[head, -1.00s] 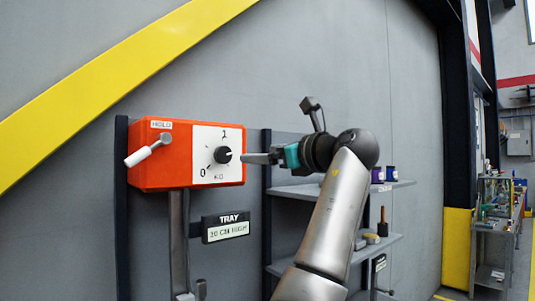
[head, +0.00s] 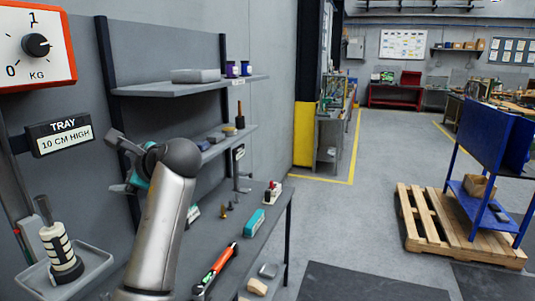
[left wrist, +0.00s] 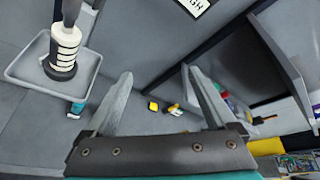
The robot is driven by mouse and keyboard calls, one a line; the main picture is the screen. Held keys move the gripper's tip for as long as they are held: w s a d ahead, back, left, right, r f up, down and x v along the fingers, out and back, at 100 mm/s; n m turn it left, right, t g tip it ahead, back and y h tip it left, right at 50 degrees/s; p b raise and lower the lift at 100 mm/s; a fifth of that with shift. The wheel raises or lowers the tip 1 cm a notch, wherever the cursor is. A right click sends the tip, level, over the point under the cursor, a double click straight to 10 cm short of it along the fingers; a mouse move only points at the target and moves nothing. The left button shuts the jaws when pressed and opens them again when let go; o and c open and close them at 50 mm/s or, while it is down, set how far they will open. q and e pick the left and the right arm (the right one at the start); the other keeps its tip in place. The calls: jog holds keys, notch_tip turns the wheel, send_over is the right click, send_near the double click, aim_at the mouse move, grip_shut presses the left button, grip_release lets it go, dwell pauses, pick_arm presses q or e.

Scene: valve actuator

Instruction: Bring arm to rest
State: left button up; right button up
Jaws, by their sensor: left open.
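My left gripper (head: 124,188) shows in the head view left of centre, partly hidden behind my own arm, below and right of the orange dial box (head: 70,40). The left wrist view shows its two fingers (left wrist: 160,76) spread apart with nothing between them. The box's white face has a black knob (head: 37,45) and is cut off by the frame's left edge. The gripper is clear of the knob. My right gripper is in neither view.
A grey tray (head: 98,262) holds a black-and-white ringed cylinder (head: 60,245), also in the left wrist view (left wrist: 64,48). Shelves (head: 170,88) stand behind my arm. A bench (head: 222,215) carries tools. A wooden pallet (head: 450,230) with a blue stand is at the right. The middle floor is clear.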

pick_arm(q)
jog(key=s+d+f+n+h, duration=0.2)
jog(key=s+f, duration=0.3)
jog(key=f, duration=0.4)
jog(key=s+d+f+n+g+h, duration=0.1)
jog(key=s+d+f+n+h, duration=0.1)
jog(key=s+f, duration=0.45)
jog(key=s+d+f+n+h, duration=0.2)
jog(key=s+f+h, duration=0.1)
jog(key=f, duration=0.7)
jog(key=s+d+f+n+g+h, duration=0.2)
jog(key=s+d+f+n+h, duration=0.15)
jog(key=s, duration=0.75)
jog(key=s+d+f+n+g+h, duration=0.15)
jog(key=s+d+f+n, duration=0.3)
jog(key=s, duration=0.65)
notch_tip(320, 180, down, 35)
jog(key=s+g+b, duration=0.1)
jog(key=s+b, duration=0.1)
jog(key=b, duration=1.1)
jog(key=s+a+f+b, duration=0.1)
jog(key=s+f+b, duration=0.4)
jog(key=f, duration=0.7)
jog(key=s+a+f+g+b, duration=0.1)
jog(key=s+f+b, duration=0.5)
jog(key=s+f, duration=0.4)
notch_tip(320, 180, down, 3)
jog(key=shift+s+a+r+m, duration=0.1)
jog(key=shift+s+a+m, duration=0.1)
jog(key=shift+a+m, duration=0.15)
